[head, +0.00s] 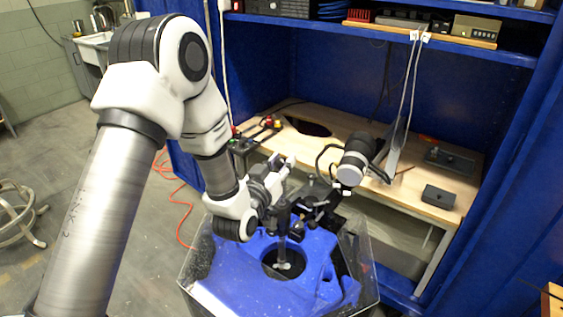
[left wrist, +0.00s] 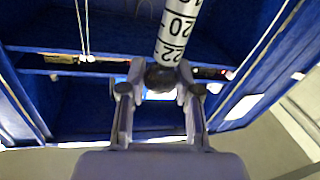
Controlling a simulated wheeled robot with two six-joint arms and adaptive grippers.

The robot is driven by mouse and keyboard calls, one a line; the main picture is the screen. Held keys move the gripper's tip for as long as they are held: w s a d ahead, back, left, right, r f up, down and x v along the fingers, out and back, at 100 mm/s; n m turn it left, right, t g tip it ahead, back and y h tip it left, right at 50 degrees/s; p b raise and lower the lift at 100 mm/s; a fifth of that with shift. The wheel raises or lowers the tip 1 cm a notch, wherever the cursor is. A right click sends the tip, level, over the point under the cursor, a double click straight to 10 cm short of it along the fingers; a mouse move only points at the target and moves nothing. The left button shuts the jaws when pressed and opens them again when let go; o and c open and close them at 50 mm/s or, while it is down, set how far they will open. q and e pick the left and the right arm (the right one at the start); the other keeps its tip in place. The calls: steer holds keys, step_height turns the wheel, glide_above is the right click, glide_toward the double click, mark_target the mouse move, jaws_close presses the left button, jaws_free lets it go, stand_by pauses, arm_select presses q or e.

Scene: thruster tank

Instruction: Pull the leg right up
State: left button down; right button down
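The leg is an upright shaft (head: 283,244) that goes down into the round opening of the blue tank top (head: 225,268) in the head view. In the left wrist view the leg (left wrist: 176,30) is a white pole with black scale marks and numbers, leaning slightly, with a dark round part at its near end. My left gripper (head: 277,184) is at the leg above the opening. In the left wrist view the fingers of this gripper (left wrist: 160,80) press on both sides of the dark part. My right gripper is not in view.
Behind is a wooden bench (head: 425,185) with a dark box (head: 438,196), inside a blue cabinet (head: 498,190). Clear tank walls surround the blue top. Open floor lies at the left.

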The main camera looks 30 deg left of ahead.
arm_select(q)
step_height(320, 180, up, 14)
steer(key=p, duration=0.7)
steer(key=shift+w+f, duration=0.15)
steer(key=shift+w, duration=0.1)
steer(key=c, duration=1.2)
jaws_free()
steer(key=shift+c, duration=0.2)
steer(key=o, duration=0.4)
steer(key=shift+s, duration=0.15)
